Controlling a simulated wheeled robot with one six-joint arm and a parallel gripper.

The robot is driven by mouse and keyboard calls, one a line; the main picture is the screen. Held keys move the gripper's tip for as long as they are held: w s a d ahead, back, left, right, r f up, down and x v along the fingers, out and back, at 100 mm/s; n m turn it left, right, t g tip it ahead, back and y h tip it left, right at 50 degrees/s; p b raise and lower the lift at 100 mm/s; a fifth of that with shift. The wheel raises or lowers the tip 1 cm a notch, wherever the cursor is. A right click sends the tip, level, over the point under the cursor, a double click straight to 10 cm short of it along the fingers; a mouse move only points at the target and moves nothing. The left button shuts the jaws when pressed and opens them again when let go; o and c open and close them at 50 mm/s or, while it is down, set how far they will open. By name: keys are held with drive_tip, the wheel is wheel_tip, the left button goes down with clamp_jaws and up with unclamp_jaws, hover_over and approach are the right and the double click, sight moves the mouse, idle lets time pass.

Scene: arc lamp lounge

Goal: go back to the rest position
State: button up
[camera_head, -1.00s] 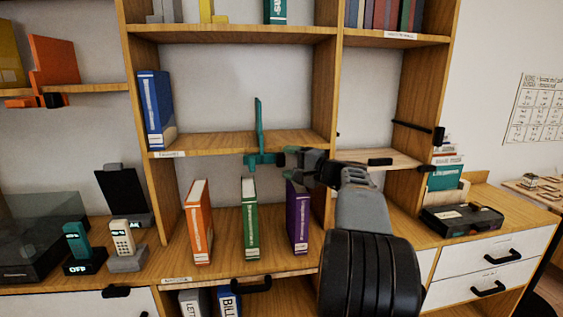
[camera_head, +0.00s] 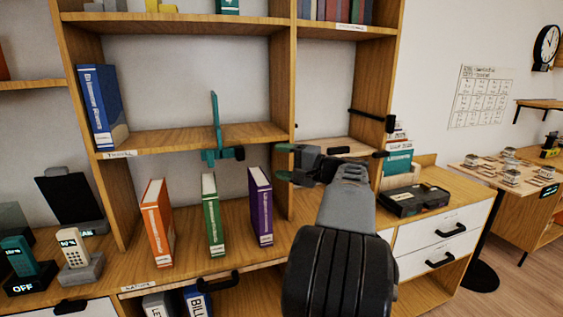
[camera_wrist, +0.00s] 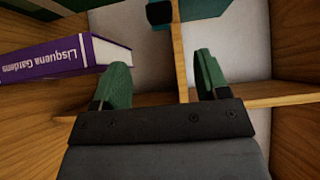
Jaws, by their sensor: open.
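My gripper (camera_head: 283,164) is open and empty in the head view, in front of the shelf unit's right upright, to the right of a teal bookend (camera_head: 216,130) with a dark knob. The bookend stands at the front edge of the middle shelf, apart from my fingers. In the wrist view my two green fingertips (camera_wrist: 162,82) are spread, with nothing between them. The purple book (camera_head: 260,206) stands below and left of my gripper; it also shows in the wrist view (camera_wrist: 62,52).
An orange book (camera_head: 157,223) and a green book (camera_head: 212,215) stand left of the purple one. A blue book (camera_head: 101,106) leans on the middle shelf (camera_head: 180,140). A black device (camera_head: 414,199) lies on the right cabinet. Open floor (camera_head: 515,275) shows at the lower right.

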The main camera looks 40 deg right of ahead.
idle(0.3)
drive_tip(key=w+a+f+n+g+y+p, duration=0.15)
drive_tip(key=a+g+p, duration=0.25)
drive_tip(key=a, duration=0.6)
drive_tip(key=s+a+f+n+g+h+p, duration=0.1)
drive_tip(key=a+f+n+g+p, duration=0.3)
drive_tip(key=a, duration=0.6)
drive_tip(key=s+a+f+n+g+h+p, duration=0.2)
drive_tip(key=s+a+n+g+h+p, duration=0.3)
drive_tip(key=s+a+n+p, duration=0.4)
drive_tip(key=shift+s+a+h, duration=0.4)
drive_tip(key=shift+s+h, duration=0.25)
drive_tip(key=shift+s, duration=0.45)
